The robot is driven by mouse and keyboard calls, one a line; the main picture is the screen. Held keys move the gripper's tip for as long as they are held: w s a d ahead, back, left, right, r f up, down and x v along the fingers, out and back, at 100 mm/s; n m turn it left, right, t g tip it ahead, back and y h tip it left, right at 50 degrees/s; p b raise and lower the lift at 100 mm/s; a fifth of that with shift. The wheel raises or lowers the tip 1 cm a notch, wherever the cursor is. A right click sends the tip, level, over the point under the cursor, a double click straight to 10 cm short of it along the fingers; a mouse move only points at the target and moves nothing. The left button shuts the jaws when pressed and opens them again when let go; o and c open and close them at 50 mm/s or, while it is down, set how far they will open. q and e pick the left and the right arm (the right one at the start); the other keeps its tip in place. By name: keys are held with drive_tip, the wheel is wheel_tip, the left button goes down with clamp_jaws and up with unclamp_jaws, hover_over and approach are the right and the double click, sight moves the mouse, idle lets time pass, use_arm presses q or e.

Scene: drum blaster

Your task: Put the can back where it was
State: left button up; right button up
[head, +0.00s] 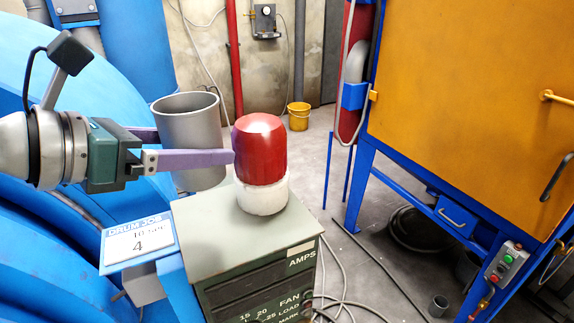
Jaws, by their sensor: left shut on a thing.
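A grey open-topped can (188,118) is upright between the two purple fingers of my left gripper (212,152), which comes in from the left. The near finger crosses in front of the can, and the far finger goes behind it with its tip hidden. The can's lower end shows just below the near finger, at the back left corner of the green cabinet's top (210,235). I cannot tell whether it touches the cabinet. The near fingertip reaches the edge of a red dome (260,148) in the picture; contact is unclear. My right gripper is not in view.
The red dome sits on a white base (262,194) on the cabinet. A "DRUM JOB" card (138,240) is at the cabinet's left, beside large blue machinery (50,240). A yellow bucket (299,116) stands behind. An orange-doored blue machine (470,100) is at right. Cables lie on the floor.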

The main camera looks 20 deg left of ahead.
use_arm(q)
wheel_tip(320, 180, down, 7)
drive_tip(key=shift+b, duration=0.95)
drive_tip(key=shift+f+b, duration=1.25)
drive_tip(key=shift+f, duration=1.3)
drive_tip(key=shift+f, duration=0.2)
drive_tip(key=o, duration=1.4)
